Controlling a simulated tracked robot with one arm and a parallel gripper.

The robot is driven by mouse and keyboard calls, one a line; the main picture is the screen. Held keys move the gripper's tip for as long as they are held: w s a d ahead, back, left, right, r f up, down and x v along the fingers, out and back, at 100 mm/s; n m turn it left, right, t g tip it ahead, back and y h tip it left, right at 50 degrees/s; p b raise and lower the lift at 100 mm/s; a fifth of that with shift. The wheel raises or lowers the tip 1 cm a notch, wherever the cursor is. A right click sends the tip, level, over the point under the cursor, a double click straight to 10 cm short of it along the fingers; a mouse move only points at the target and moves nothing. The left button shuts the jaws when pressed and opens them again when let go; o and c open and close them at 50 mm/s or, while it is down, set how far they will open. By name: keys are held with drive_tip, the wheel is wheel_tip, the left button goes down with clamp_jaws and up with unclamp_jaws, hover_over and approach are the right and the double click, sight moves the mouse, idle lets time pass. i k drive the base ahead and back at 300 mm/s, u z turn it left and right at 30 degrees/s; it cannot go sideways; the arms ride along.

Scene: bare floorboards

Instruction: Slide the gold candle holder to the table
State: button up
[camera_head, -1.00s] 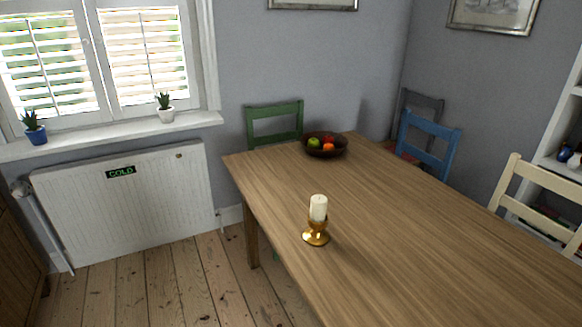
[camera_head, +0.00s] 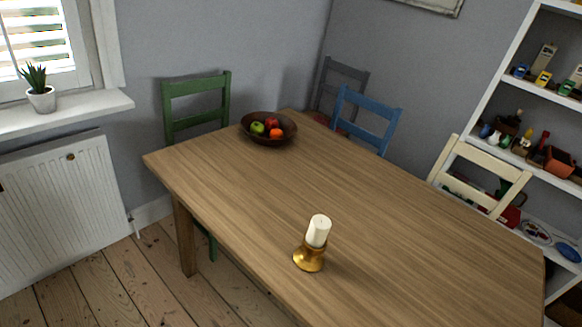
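The gold candle holder (camera_head: 309,257) carries a white candle (camera_head: 318,231). It stands upright on the wooden table (camera_head: 300,185), close to the table's near left edge. Bare tabletop lies around it. My gripper is not in view, and nothing is seen touching the holder.
A dark fruit bowl (camera_head: 268,129) sits at the table's far end. A green chair (camera_head: 197,103), a blue chair (camera_head: 367,118) and a cream chair (camera_head: 480,175) stand around the table. Shelves (camera_head: 545,110) stand at right, a radiator (camera_head: 58,210) at left. Floorboards (camera_head: 120,285) at lower left are clear.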

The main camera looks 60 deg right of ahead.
sight(307, 259)
drive_tip(key=z, duration=0.45)
drive_tip(key=i, duration=1.05)
drive_tip(key=z, duration=0.8)
